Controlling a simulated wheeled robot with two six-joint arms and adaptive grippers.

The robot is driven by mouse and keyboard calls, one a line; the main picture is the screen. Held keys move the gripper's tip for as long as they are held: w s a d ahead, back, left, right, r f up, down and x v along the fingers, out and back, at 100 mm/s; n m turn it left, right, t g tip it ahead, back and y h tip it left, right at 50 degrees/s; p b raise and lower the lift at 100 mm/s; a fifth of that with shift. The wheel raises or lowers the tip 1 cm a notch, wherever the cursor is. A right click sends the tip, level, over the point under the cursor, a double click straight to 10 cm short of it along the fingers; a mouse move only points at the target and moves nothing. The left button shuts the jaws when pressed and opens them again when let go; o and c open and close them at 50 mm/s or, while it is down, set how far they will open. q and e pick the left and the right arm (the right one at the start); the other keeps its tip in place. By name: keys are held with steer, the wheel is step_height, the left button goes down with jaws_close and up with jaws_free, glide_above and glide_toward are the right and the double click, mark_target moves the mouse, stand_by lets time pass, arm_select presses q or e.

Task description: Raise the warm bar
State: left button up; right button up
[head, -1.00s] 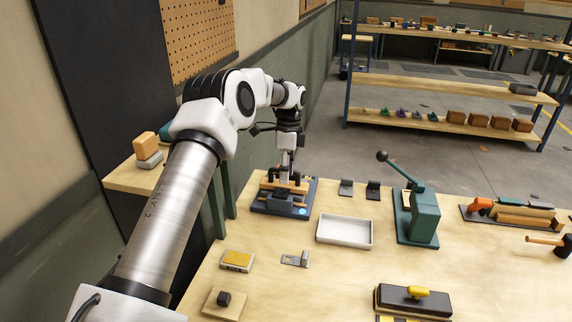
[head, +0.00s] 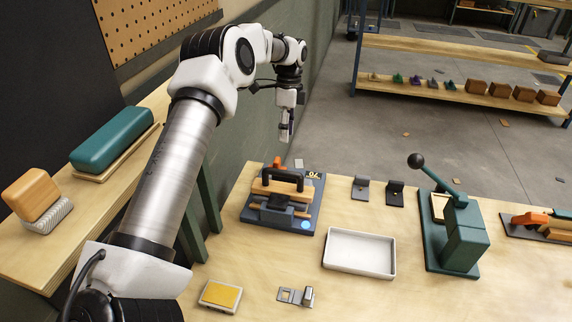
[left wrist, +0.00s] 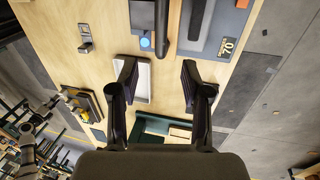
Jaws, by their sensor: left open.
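The bar unit (head: 314,205) is a blue-grey plate on the bench, marked "70", with a light-blue round spot. The bar (head: 283,177) is a black arched handle above wooden strips; I cannot tell how far it is raised. An orange part (head: 277,162) stands behind it. My left gripper (head: 286,138) points down above and behind the unit, apart from it. In the left wrist view my left gripper (left wrist: 157,78) is open and empty, with the black handle (left wrist: 165,28) beyond its fingers. My right gripper is not in view.
A white tray (head: 360,270), two dark brackets (head: 378,190) and a green lever press (head: 465,240) lie to the right. A yellow-topped block (head: 221,294) and a metal latch (head: 295,296) are in front. A side shelf (head: 100,195) holds green and orange blocks.

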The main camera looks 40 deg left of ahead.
mark_target(285, 171)
arm_select(q)
steer(key=b+x, duration=0.2)
steer(key=x, duration=0.9)
steer(key=shift+d+f, duration=0.1)
steer(key=shift+f, duration=0.6)
steer(key=shift+r, duration=0.1)
jaws_close()
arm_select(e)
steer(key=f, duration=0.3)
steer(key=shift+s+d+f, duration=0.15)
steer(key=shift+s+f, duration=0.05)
